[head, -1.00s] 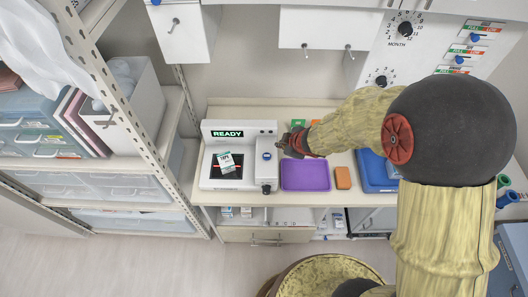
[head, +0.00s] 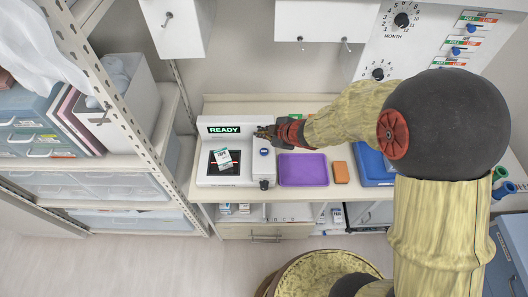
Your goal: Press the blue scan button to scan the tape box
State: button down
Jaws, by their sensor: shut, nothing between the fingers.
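The white scanner (head: 205,150) stands at the left end of the counter, with a lit green READY display (head: 224,130). The tape box (head: 224,159), a small white and green box, lies tilted on its dark scan plate (head: 214,172), with a red line across it. The blue scan button (head: 264,152) is on the scanner's right-hand part. My gripper (head: 262,133) is shut and empty. It is just behind and above the button, over the scanner's right side, and appears apart from the button.
A purple tray (head: 303,169) lies right of the scanner, with an orange block (head: 340,172) beside it. A blue tray (head: 373,166) is farther right. Shelves with bins (head: 130,120) stand at the left. White cabinets (head: 325,20) hang above.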

aim_at(263, 153)
jog(key=shift+f+b, duration=3.55)
jog(key=shift+f, duration=0.45)
jog(key=shift+f, duration=0.15)
jog(key=shift+f, duration=0.25)
jog(key=shift+f+b, duration=0.45)
jog(key=shift+b, duration=0.05)
jog(key=shift+r, duration=0.15)
jog(key=shift+r+p, duration=0.75)
jog(key=shift+p, duration=0.2)
notch_tip(263, 153, up, 5)
jog(key=p, duration=0.5)
